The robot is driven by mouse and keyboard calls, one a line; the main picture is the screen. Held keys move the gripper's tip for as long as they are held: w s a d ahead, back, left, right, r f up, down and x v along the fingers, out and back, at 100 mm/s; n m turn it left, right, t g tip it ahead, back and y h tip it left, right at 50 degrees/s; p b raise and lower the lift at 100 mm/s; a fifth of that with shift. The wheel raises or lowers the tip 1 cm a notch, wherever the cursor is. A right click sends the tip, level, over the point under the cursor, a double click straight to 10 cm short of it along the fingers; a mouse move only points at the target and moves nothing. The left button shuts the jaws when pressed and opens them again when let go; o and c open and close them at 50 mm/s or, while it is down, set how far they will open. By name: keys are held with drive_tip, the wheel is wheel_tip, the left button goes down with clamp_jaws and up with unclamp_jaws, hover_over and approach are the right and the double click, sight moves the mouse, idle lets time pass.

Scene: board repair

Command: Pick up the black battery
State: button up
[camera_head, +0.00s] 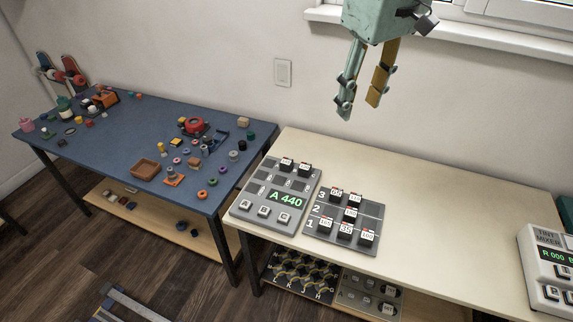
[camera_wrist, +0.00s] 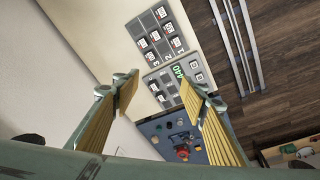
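My gripper (camera_head: 359,103) hangs open and empty, high above the back of the cream table. Its two fingers also show spread apart in the wrist view (camera_wrist: 157,97). Several small black blocks with white-and-red labels, possibly batteries, stand on the numbered grey panel (camera_head: 318,247); one is at its front right (camera_head: 367,239). Two more dark blocks (camera_head: 287,164) stand at the back of the grey device reading "A 440" (camera_head: 246,208). Both boards appear beyond the fingers in the wrist view. I cannot tell which block is the black battery; the labels are too small to read surely.
The cream table (camera_head: 440,220) is bare to the right of the panel, up to a tint mixer (camera_head: 548,262). A blue table (camera_head: 110,150) with many small parts stands left. A lower shelf holds a lettered dark board (camera_head: 300,278). A wall and windowsill lie behind my gripper.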

drive_tip(key=w+a+f+n, duration=0.2)
drive_tip(key=w+a+f, duration=0.25)
drive_tip(key=w, duration=0.45)
drive_tip(key=n+g+p, duration=0.2)
drive_tip(key=n, duration=0.3)
hover_over(287, 161)
wheel_tip(287, 161, down, 22)
drive_tip(key=r, duration=0.1)
drive_tip(key=shift+a+f, duration=0.2)
drive_tip(key=shift+f, duration=0.05)
drive_tip(key=shift+f, duration=0.15)
drive_tip(key=shift+f+b, duration=0.45)
drive_tip(key=shift+f, duration=3.7)
drive_tip(key=shift+d+f+b, duration=0.1)
drive_tip(key=shift+f+b, duration=0.55)
drive_tip(key=shift+f, duration=1.95)
